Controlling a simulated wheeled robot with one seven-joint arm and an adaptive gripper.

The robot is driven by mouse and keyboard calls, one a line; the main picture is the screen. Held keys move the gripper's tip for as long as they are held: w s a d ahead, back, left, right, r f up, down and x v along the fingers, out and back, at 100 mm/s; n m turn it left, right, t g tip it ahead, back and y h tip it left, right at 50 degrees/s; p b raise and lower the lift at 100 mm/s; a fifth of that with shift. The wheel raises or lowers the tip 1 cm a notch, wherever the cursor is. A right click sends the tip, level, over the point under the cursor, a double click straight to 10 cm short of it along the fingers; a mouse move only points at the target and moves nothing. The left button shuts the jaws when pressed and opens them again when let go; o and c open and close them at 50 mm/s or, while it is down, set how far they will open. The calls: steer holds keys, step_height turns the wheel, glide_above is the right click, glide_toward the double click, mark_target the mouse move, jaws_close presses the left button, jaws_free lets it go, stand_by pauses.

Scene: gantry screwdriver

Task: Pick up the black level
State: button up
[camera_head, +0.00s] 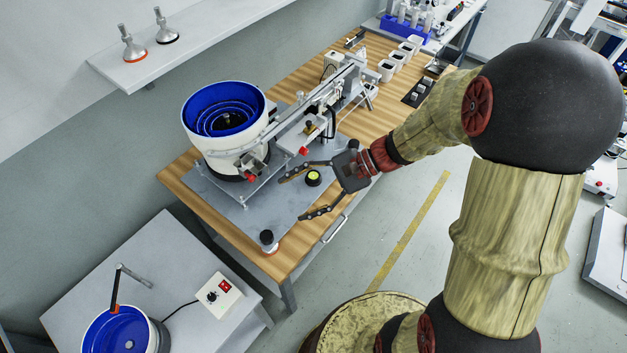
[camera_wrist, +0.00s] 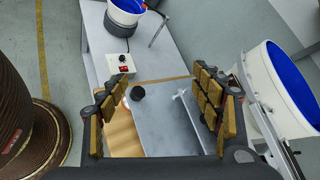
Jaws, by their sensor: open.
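A small round black level (camera_head: 313,177) with a yellow-green centre lies on the grey base plate (camera_head: 240,204) beside the bowl feeder. My gripper (camera_head: 293,197) is open and empty above the plate, its fingers pointing left. In the head view the level appears between the spread fingers, nearer the upper one; I cannot tell the height gap. In the wrist view, my open gripper (camera_wrist: 160,78) frames the plate (camera_wrist: 170,125), and I cannot make out the level there.
A black-topped foot with an orange base (camera_head: 268,240) stands at the plate's near corner. The white feeder with a blue bowl (camera_head: 222,112) and its rail rise close to my upper finger. A lower side table holds a switch box (camera_head: 219,292).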

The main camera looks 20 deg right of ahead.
steer(key=w+d+f+m+t+y+b, duration=0.1)
steer(key=w+d+f+m+t+y, duration=0.1)
steer(key=w+d+f+m+t, duration=0.5)
steer(key=m+t+h+b, duration=0.1)
steer(key=m+t+h, duration=0.4)
steer(key=m, duration=0.5)
glide_toward(319, 178)
steer(key=shift+w+a+f+t+y, duration=0.2)
steer(key=shift+w+a+f+y, duration=0.15)
steer(key=shift+w+a, duration=0.15)
steer(key=shift+w+a+f+t+y, duration=0.2)
steer(key=shift+w+a+f+y, duration=0.15)
steer(key=shift+w+a, duration=0.2)
steer(key=shift+w+f, duration=0.15)
steer(key=shift+f, duration=0.05)
steer(key=shift+w+a, duration=0.15)
steer(key=shift+w, duration=0.2)
steer(key=b+x, duration=0.2)
steer(key=x, duration=0.4)
steer(key=shift+w+r, duration=0.1)
steer(key=shift+w, duration=0.25)
steer(key=c, duration=0.4)
steer(key=c, duration=1.1)
